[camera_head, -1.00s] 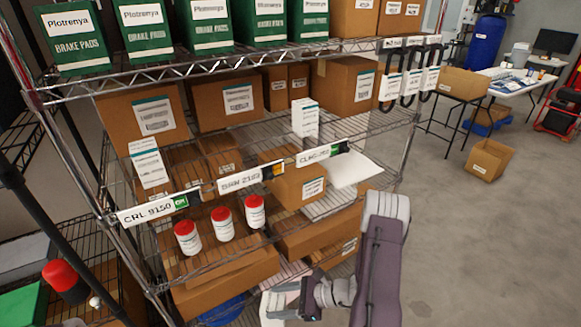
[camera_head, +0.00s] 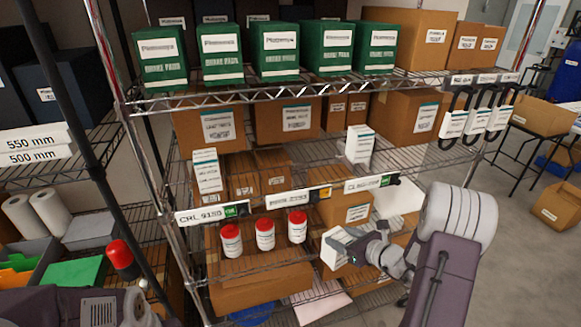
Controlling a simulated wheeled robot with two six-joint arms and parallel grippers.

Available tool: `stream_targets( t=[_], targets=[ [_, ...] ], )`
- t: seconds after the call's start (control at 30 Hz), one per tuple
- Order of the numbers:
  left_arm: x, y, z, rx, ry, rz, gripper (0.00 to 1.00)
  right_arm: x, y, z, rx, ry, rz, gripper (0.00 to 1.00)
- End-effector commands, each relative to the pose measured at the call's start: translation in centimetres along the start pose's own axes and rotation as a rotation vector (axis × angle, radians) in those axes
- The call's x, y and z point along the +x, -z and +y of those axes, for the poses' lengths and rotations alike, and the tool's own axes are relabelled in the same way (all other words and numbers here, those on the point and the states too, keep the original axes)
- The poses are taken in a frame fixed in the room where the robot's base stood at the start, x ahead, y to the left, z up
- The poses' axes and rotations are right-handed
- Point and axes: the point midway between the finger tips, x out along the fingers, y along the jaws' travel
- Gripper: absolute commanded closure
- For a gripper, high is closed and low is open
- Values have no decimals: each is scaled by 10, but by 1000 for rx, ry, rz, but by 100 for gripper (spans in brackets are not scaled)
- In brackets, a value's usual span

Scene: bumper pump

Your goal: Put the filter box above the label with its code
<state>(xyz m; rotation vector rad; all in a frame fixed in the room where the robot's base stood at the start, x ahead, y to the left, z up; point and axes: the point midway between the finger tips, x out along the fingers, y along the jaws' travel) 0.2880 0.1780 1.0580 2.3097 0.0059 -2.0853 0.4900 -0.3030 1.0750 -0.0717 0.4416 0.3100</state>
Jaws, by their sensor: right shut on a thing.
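My right gripper (camera_head: 350,250) is shut on a white filter box (camera_head: 333,246) in front of the shelf rack, below the label strip; the code on the box is too small to read. Along the shelf edge are a left label reading like CRL 9150 (camera_head: 200,216), a blurred middle label (camera_head: 268,185) and a right label starting CL (camera_head: 364,184). A white box (camera_head: 207,170) stands above the left label, and another (camera_head: 360,146) stands above the right label. My left gripper is not in view; part of my left arm shows at bottom left.
Red-capped white bottles (camera_head: 265,236) stand on the shelf below the labels, left of my right gripper. Brown boxes (camera_head: 272,170) sit behind the middle label. Green brake pad boxes (camera_head: 278,52) stand on the upper shelf. Black looped parts (camera_head: 461,115) hang at the right edge.

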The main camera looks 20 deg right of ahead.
Motion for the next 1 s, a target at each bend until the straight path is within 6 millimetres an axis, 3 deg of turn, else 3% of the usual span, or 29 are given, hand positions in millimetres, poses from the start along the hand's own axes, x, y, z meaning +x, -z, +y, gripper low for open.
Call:
stream_targets(
  t=[0.03,0.1,0.2,0.33,0.5,0.7,0.77,1.0],
  targets=[
    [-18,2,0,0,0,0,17,-11,-51,-7,-18,11,-14,100],
    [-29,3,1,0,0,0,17,-22,-102,-12,-20,9,-13,100],
    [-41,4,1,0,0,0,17,-38,-161,-11,-29,-13,-10,100],
    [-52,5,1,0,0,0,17,-54,-213,-1,-34,-39,-7,100],
    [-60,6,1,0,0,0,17,-64,-243,10,-35,-62,-3,100],
    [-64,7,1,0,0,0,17,-60,-248,13,-33,-71,-2,100],
    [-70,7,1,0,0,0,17,-51,-254,15,-34,-74,-2,100],
    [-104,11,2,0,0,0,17,15,-290,21,-32,-75,-1,100]
  ],
)
